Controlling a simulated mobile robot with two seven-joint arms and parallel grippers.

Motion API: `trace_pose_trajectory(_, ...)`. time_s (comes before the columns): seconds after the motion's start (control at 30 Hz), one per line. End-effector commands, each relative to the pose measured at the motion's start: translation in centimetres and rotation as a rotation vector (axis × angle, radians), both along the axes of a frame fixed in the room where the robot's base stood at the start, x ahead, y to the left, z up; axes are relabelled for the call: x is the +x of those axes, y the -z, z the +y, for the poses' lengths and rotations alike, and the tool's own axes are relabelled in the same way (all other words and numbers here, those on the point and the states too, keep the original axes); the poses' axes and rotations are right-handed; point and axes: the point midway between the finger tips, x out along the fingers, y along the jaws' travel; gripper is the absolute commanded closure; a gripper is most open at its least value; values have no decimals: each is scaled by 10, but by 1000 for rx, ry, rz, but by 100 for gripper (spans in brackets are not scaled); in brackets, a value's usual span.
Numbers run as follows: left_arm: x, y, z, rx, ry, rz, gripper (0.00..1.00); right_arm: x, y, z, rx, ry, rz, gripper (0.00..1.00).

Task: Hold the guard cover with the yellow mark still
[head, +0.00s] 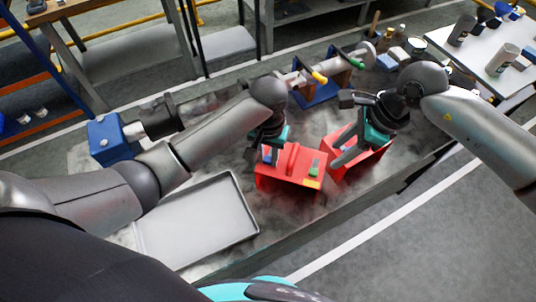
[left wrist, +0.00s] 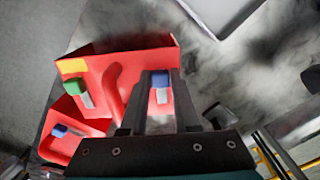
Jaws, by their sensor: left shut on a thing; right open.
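The guard cover with the yellow mark (head: 312,184) is a red box shape with a raised red handle, a green-capped clip and a blue-capped clip. It sits on the grey bench. In the left wrist view the cover (left wrist: 138,62) shows its yellow patch at the upper left. My left gripper (head: 268,154) is at the cover's left end, shut with the blue-capped clip (left wrist: 160,82) between its fingertips. A second red guard cover (head: 370,163) stands close on the right. My right gripper (head: 347,153) is open over it; its fingers hide part of that cover.
An empty grey tray (head: 205,215) lies left of the covers. A blue block (head: 110,138) with a dark shaft part stands at the far left. Machine parts and a blue stand (head: 318,92) are behind. A white table (head: 480,60) holds cups at upper right.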

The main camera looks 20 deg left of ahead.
Motion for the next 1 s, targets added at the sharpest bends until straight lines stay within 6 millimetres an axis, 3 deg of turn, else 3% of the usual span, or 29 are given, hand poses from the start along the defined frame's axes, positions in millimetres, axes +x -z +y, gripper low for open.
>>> trace_pose_trajectory(0.97,1,-1,0,0,0,-2,100,0,0,0,0,0,0,50)
trace_pose_trajectory(1.0,1,-1,0,0,0,-2,68,0,0,0,0,0,0,50)
